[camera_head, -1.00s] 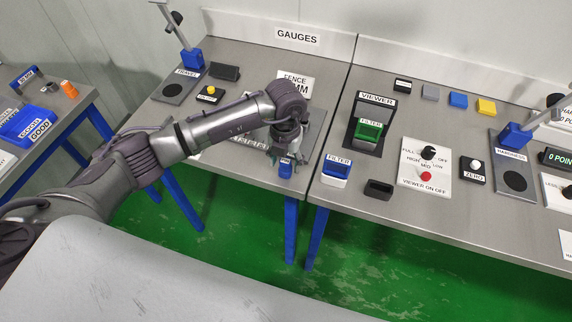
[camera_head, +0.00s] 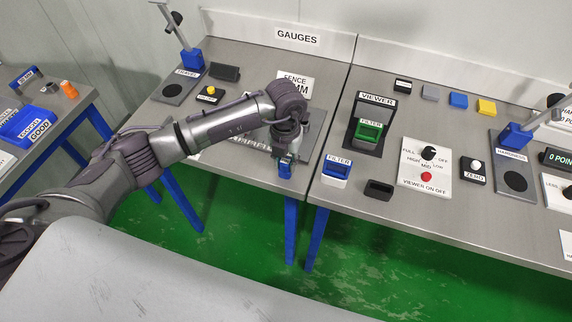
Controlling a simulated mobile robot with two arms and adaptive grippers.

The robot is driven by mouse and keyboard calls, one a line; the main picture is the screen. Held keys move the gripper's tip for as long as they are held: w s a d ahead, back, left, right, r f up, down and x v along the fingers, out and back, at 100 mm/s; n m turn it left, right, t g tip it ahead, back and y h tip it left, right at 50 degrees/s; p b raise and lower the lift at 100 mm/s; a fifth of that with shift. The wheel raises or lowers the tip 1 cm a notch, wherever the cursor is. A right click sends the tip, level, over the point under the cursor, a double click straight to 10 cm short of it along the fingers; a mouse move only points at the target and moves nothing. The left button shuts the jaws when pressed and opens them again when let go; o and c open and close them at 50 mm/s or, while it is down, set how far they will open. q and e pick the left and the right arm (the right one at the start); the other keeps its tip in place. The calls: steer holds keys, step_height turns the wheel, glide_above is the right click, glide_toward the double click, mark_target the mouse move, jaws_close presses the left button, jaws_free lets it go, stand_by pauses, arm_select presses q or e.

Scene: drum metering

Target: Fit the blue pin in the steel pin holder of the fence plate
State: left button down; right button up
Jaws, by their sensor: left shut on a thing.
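The blue pin (camera_head: 285,169) shows at the tip of my left gripper (camera_head: 287,160), near the front edge of the left steel table. My left gripper is shut on it and points down. The grey fence plate (camera_head: 317,122) lies under and behind my wrist, with the FENCE sign (camera_head: 297,82) behind it. My arm covers much of the plate. The steel pin holder cannot be made out, and whether the pin touches anything below is too small to tell. My right gripper is out of view.
On the right table stand a blue FILTER block (camera_head: 336,171), a dark open holder (camera_head: 379,190) and the VIEWER with a green filter (camera_head: 368,132). A yellow-button box (camera_head: 210,95) and a blue-based gauge stand (camera_head: 192,62) are at the left.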

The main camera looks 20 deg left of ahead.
mark_target(285, 161)
arm_select(q)
steer(key=shift+r, duration=0.15)
steer(key=shift+r+p, duration=1.95)
steer(key=shift+r, duration=0.95)
steer(key=shift+r, duration=0.1)
steer(key=shift+r+p, duration=1.15)
steer(key=shift+r, duration=0.7)
